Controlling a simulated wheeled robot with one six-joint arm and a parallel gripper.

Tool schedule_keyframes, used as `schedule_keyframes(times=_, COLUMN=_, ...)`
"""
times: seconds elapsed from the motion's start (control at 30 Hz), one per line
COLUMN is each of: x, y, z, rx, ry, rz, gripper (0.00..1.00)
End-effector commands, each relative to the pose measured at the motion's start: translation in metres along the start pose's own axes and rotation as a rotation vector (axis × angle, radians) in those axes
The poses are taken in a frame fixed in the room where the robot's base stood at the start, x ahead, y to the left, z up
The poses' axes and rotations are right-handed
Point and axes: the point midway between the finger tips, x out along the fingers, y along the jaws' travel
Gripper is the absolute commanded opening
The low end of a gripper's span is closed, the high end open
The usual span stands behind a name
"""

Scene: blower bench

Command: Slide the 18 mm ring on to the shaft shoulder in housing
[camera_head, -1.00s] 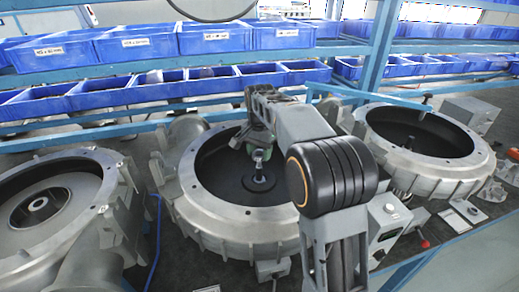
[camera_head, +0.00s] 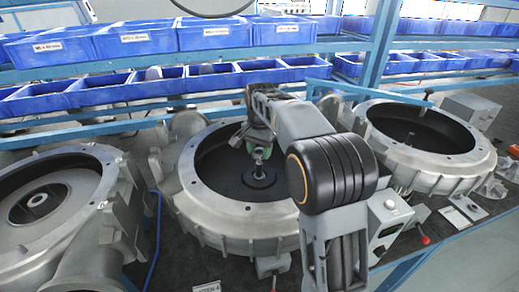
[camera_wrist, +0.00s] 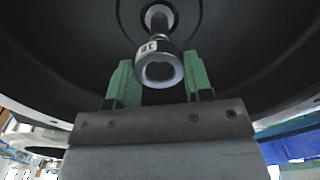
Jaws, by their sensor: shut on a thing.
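The middle grey housing (camera_head: 200,195) is open at the top, with a dark inside. A short shaft (camera_wrist: 158,18) stands at its centre, rising from a round hub (camera_head: 259,177). My gripper (camera_wrist: 158,84) has green fingers and is shut on a metal ring (camera_wrist: 160,68) with a small white label. In the head view my gripper (camera_head: 260,148) is over the middle of this housing, above the hub. In the wrist view the ring overlaps the shaft's near end. I cannot tell whether it is around the shaft or only in line with it.
Another housing (camera_head: 75,160) stands at the left, and one (camera_head: 465,165) at the right. Blue bins (camera_head: 135,42) fill the racks behind. A grey control box (camera_head: 388,220) stands right of the middle housing. My arm hides part of that housing's right side.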

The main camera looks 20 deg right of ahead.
Motion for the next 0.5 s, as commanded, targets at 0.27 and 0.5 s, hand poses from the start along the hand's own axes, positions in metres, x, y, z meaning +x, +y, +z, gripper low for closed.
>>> schedule_keyframes(times=0.27, x=0.008, y=0.000, z=0.000, rx=0.000, ry=0.000, rz=0.000, gripper=0.16)
schedule_keyframes(times=0.5, x=0.014, y=0.000, z=0.000, rx=0.000, ry=0.001, rz=-0.001, gripper=0.16)
